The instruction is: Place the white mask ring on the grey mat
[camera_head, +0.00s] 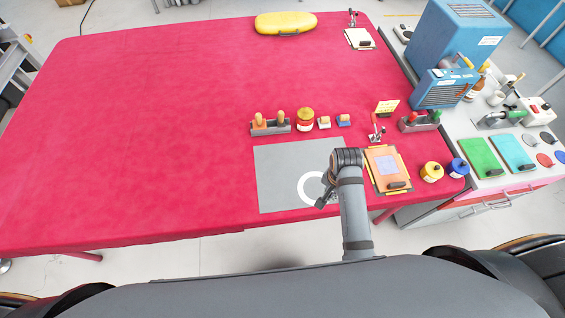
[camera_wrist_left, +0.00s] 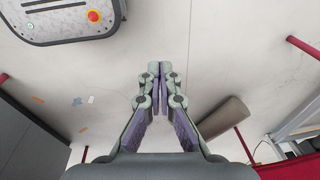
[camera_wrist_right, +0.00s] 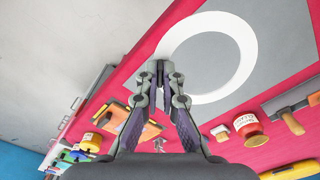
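The white mask ring (camera_head: 304,188) lies over the lower right part of the grey mat (camera_head: 285,163), and the arm hides its right side. It shows large in the right wrist view (camera_wrist_right: 246,40), over the grey mat (camera_wrist_right: 280,60). My right gripper (camera_head: 322,200) is at the ring's right edge. In the right wrist view the right gripper (camera_wrist_right: 161,66) has its fingertips close together on the ring's band. Whether the ring fully touches the mat is hard to tell. My left gripper (camera_wrist_left: 160,68) is shut and empty over pale floor, outside the head view.
Right of the mat lies an orange board (camera_head: 384,168), with a yellow jar (camera_head: 431,172) and a blue jar (camera_head: 457,168) beyond. Behind the mat stand a wooden-handled tool rack (camera_head: 270,125) and a red jar (camera_head: 305,119). The red table's left side (camera_head: 140,130) is clear.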

